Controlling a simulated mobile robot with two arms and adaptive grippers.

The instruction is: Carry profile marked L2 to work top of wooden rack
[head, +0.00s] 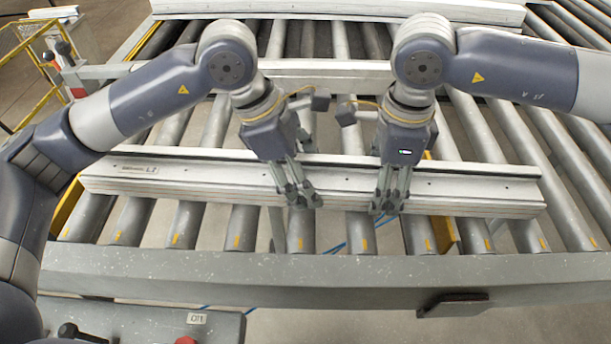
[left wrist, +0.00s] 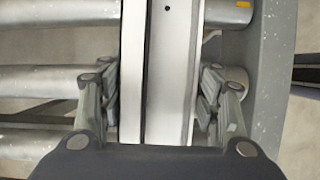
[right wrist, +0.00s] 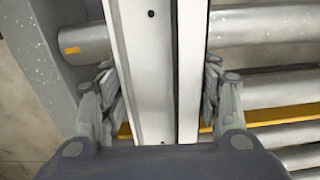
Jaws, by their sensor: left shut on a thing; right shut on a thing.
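The long pale metal profile (head: 230,181) lies across the roller conveyor in the head view, with a small mark near its left end that looks like L2 but is hard to read. My left gripper (head: 300,196) is shut on it left of its middle. My right gripper (head: 387,204) is shut on it right of its middle. In the left wrist view the profile (left wrist: 172,70) runs between the two fingers, one along each side. The right wrist view shows the profile (right wrist: 150,75) gripped likewise. I cannot tell whether it touches the rollers. No wooden rack is recognisable.
Grey rollers (head: 300,235) lie under and around the profile. A grey front rail (head: 330,272) runs along the near edge. Another long pale profile (head: 340,10) lies at the back. A control panel (head: 150,322) with a red button is at the front left.

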